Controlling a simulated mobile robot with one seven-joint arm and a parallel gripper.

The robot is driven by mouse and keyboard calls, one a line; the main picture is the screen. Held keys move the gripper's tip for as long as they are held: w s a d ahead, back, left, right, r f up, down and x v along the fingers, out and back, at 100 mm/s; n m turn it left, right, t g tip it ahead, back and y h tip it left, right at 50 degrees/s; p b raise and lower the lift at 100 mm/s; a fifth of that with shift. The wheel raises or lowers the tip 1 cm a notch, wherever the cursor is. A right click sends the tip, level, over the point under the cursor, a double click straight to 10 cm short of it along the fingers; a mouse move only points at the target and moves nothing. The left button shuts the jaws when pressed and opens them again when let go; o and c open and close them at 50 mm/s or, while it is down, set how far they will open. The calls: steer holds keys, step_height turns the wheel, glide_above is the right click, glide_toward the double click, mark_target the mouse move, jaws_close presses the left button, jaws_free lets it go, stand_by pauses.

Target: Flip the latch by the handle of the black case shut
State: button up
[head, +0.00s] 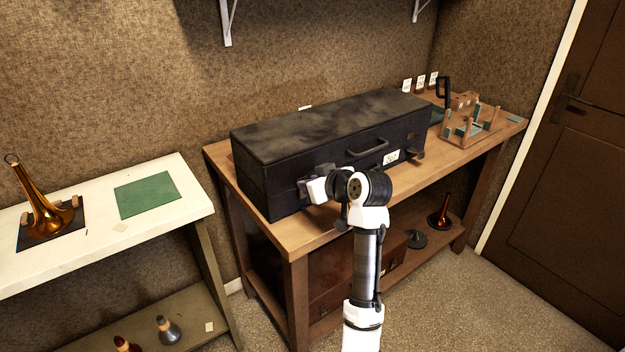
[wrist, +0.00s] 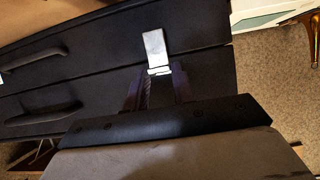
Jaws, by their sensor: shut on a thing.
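The black case (head: 300,165) lies on the wooden bench with its lid down. Its dark handle (head: 368,152) is on the front face and also shows in the wrist view (wrist: 40,115). My gripper (head: 304,187) is at the left part of the case front. In the wrist view its fingers (wrist: 158,90) are on either side of the lower end of a bright metal latch (wrist: 155,48) and shut on it. The latch plate lies across the lid seam. A dark tab (head: 416,154) juts out right of the handle. My gripper hides the latch in the head view.
A white tag (head: 391,157) is on the case front. A wooden rack (head: 470,128) stands at the bench's right end. The white table (head: 95,240) at left holds a brass bell (head: 42,215) and green mat (head: 147,197). Bare bench top (head: 300,238) runs along the front.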

steer(key=o, duration=1)
steer(key=b+v, duration=0.3)
steer(key=v, duration=1)
steer(key=shift+s+d+r, duration=0.1)
steer(key=shift+s+d, duration=0.1)
steer(key=shift+s, duration=0.1)
